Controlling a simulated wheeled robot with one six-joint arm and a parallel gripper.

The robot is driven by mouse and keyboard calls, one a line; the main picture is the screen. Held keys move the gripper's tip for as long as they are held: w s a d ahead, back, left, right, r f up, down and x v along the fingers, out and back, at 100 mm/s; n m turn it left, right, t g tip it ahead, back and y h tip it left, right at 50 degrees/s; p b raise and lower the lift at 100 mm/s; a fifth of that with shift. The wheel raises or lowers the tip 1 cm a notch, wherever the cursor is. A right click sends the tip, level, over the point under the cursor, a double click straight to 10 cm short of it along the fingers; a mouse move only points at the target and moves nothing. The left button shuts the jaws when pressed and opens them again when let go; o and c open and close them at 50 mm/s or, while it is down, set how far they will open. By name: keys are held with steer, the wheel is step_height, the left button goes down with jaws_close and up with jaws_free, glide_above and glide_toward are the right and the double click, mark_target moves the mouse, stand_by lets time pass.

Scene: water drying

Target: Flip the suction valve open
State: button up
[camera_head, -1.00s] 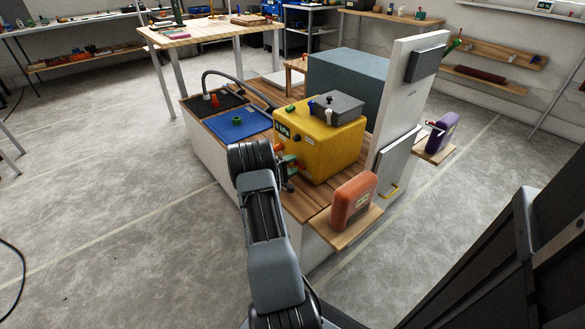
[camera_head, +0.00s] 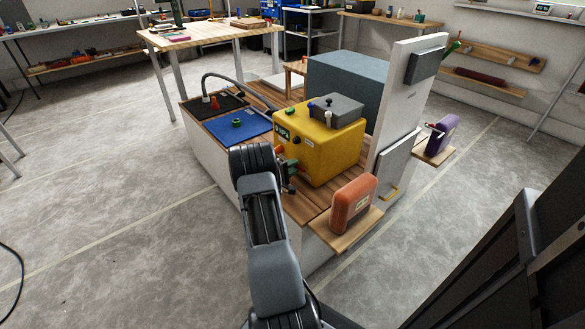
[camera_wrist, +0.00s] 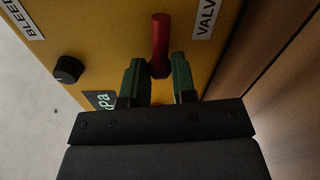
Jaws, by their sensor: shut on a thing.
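The yellow pump box (camera_head: 335,150) stands on the wooden bench top. In the wrist view, its yellow face (camera_wrist: 100,40) carries a red valve lever (camera_wrist: 160,40) beside a label (camera_wrist: 206,18) reading "VALV", cut off by the frame edge. My gripper (camera_wrist: 159,72) has green fingers on either side of the lever's near end and is shut on it. In the head view, my gripper (camera_head: 287,168) is at the box's front left face, partly hidden by my arm. The lever cannot be made out clearly there.
A black knob (camera_wrist: 68,69) and a "BLEED" label (camera_wrist: 20,18) are close by on the face. An orange canister (camera_head: 352,203) stands right of my gripper. A white panel (camera_head: 405,100) rises behind.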

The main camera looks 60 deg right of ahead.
mark_target(309, 159)
steer(key=shift+r, duration=0.1)
steer(key=m+p, duration=0.1)
steer(key=r+m+p, duration=0.1)
steer(key=m, duration=0.1)
steer(key=shift+s+r+p, duration=0.1)
steer(key=shift+r+p, duration=0.2)
steer(key=shift+p, duration=0.1)
steer(key=m, duration=0.2)
steer(key=r+m+p, duration=0.1)
steer(key=s+m, duration=0.1)
steer(key=m, duration=0.1)
steer(key=shift+s+a+r+m+t+p, duration=0.1)
steer(key=shift+a+r+m+t+p, duration=0.1)
steer(key=shift+r+m+t+p, duration=0.15)
steer(key=m, duration=0.1)
steer(key=s+m, duration=0.1)
steer(key=m, duration=0.2)
steer(key=shift+s+a+r, duration=0.25)
steer(key=shift+r, duration=0.15)
steer(key=shift+s+a+r+m+h+b, duration=0.15)
steer(key=shift+s+m+b, duration=0.1)
steer(key=shift+m, duration=0.5)
steer(key=shift+s+f+m+h+b, duration=0.1)
steer(key=shift+s+m+b, duration=0.15)
steer(key=shift+m, duration=0.5)
steer(key=shift+s+a+r+m+h+b, duration=0.1)
steer(key=shift+s+m+h+b, duration=0.15)
steer(key=shift+m, duration=0.5)
steer(key=shift+s, duration=0.15)
steer(key=o, duration=0.9)
